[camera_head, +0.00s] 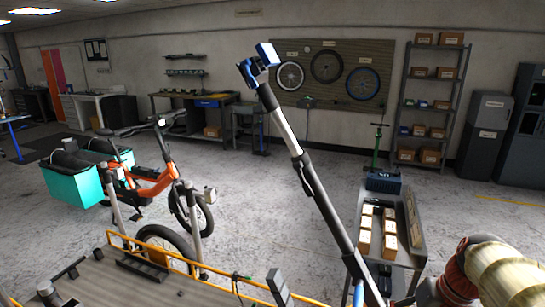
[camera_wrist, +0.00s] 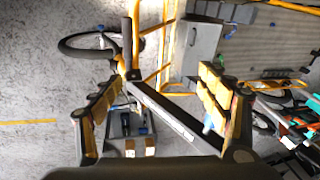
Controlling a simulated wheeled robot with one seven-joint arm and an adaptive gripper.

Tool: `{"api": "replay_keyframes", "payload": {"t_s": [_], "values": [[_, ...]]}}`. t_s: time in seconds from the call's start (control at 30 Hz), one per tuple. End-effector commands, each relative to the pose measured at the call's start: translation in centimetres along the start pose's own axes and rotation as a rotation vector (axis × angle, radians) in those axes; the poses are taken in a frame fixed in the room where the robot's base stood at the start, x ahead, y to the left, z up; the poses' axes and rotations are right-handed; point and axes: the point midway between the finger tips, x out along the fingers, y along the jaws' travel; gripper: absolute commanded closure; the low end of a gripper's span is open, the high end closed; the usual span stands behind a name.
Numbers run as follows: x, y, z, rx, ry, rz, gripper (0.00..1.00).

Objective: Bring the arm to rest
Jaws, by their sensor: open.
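My gripper (camera_wrist: 162,80) shows in the wrist view with its two yellow-padded fingers spread wide apart. No object is gripped between the pads. A dark bar (camera_wrist: 175,115) crosses the view between the fingers; I cannot tell how far it is from them. Part of my arm appears at the lower right of the head view, and my gripper is not clearly visible there.
A tall repair stand (camera_head: 290,135) with a blue clamp leans across the head view. An orange cargo bike (camera_head: 152,183) with a teal box (camera_head: 75,186) stands left. A cart (camera_head: 412,212) holding small boxes is right. Open grey floor (camera_head: 250,215) lies between.

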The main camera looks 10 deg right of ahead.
Motion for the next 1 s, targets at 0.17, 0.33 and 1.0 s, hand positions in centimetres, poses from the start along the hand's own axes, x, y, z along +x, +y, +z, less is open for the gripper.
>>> {"api": "replay_keyframes", "payload": {"t_s": [0.17,0.33,1.0], "values": [[-0.8,-3.8,2.4,0.02,0.076,0.096,0.24],[-1.5,-7.0,4.4,-0.04,0.157,0.134,0.24],[-5.1,-17.6,10.7,-0.496,0.31,0.049,0.24]]}}
